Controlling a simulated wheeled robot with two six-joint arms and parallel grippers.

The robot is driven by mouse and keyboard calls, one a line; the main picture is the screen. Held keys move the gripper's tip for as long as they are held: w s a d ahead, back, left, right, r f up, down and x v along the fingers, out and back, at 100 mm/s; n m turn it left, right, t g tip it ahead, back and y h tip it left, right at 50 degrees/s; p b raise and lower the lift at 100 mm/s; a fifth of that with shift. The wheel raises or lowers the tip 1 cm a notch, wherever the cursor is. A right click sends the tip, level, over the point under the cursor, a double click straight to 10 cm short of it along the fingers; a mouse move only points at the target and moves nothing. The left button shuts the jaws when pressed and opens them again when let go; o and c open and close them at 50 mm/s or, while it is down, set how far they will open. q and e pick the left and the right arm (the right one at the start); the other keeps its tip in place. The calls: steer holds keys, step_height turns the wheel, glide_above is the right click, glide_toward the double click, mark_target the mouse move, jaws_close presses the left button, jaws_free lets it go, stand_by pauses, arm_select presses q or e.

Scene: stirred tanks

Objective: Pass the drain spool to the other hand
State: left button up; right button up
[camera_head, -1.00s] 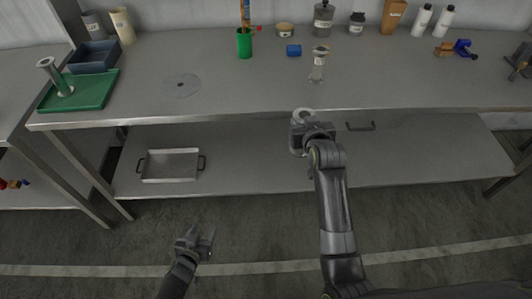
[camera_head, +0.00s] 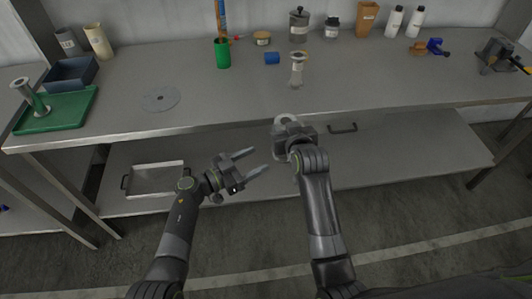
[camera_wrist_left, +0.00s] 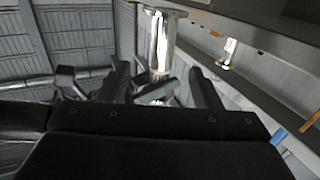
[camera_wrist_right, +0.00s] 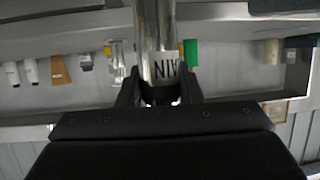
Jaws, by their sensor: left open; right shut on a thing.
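The drain spool is a shiny metal tube with a flange; its pale round end (camera_head: 284,120) shows in the head view, just in front of the bench edge. My right gripper (camera_head: 290,131) is shut on it and hides most of it. In the right wrist view the spool (camera_wrist_right: 154,35) stands between the fingers, with a partly readable white label. My left gripper (camera_head: 262,160) is open and empty, lower and to the left, its fingers pointing toward the spool. In the left wrist view the spool (camera_wrist_left: 161,42) shows ahead between the open fingers, apart from them.
The steel bench (camera_head: 210,105) has a bare front strip. On it are another labelled metal spool (camera_head: 297,68), a grey disc (camera_head: 160,99), a green cup (camera_head: 222,54) and a green tray (camera_head: 60,112) bearing an upright spool. A metal pan (camera_head: 155,180) sits on the lower shelf.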

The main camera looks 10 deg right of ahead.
arm_select(q)
steer(key=x, duration=1.1)
steer(key=shift+d, duration=0.1)
steer(key=c, duration=1.1)
jaws_close()
arm_select(e)
steer(key=o, duration=1.2)
steer(key=shift+c, duration=0.2)
